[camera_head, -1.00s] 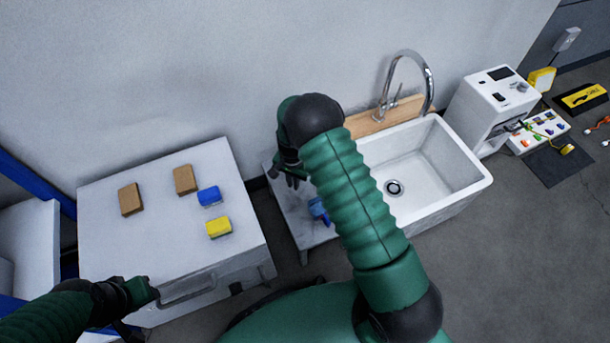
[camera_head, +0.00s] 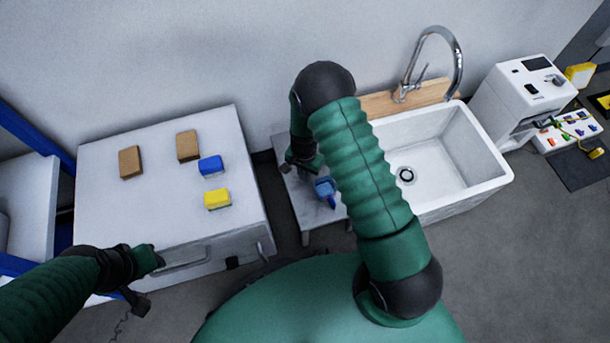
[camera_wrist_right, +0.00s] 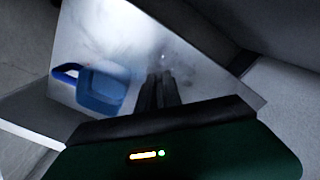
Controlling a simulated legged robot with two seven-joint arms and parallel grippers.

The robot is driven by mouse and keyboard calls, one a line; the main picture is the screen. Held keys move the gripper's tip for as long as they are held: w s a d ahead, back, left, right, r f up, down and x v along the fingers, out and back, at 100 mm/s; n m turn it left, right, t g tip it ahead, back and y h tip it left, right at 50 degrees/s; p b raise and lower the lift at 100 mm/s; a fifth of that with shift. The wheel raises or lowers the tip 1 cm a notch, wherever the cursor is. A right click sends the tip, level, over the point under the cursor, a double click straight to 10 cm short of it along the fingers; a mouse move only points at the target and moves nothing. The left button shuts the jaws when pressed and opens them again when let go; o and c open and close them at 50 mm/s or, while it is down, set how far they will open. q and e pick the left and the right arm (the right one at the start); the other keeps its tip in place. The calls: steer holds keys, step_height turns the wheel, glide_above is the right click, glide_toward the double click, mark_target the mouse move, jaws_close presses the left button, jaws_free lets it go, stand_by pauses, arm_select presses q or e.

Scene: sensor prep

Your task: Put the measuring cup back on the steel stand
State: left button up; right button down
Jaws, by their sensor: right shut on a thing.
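The blue measuring cup (camera_head: 325,187) is low over or on the steel stand (camera_head: 309,208), left of the sink. In the right wrist view the cup (camera_wrist_right: 100,88) shows left of my fingers, its handle pointing left. My right gripper (camera_head: 291,165) is down at the stand. Its fingers (camera_wrist_right: 158,92) are shut on the cup, though the contact point is not clear. The bare steel top (camera_wrist_right: 125,35) reflects beneath them. My left gripper (camera_head: 147,281) is by the white cabinet's front edge; its jaw opening is unclear.
A white sink (camera_head: 480,185) with a faucet (camera_head: 457,60) stands right of the stand. A white machine (camera_head: 515,95) is farther right.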

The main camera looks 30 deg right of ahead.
steer(key=c, duration=1.5)
jaws_free()
steer(key=shift+d+f, duration=0.1)
steer(key=shift+f, duration=0.1)
steer(key=shift+r, duration=0.35)
step_height(320, 180, up, 12)
steer(key=p, duration=0.7)
steer(key=shift+f, duration=0.1)
steer(key=s+a+r+n+t, duration=0.1)
steer(key=s+a+r+n, duration=0.2)
steer(key=r, duration=0.6)
steer(key=s+a+r+n+t, duration=0.1)
steer(key=s+a+r+n, duration=0.3)
steer(key=s+r+n, duration=0.4)
steer(key=shift+s+a+r+n+t, duration=0.2)
steer(key=shift+s+r+n+t, duration=0.1)
steer(key=shift+s+r, duration=0.4)
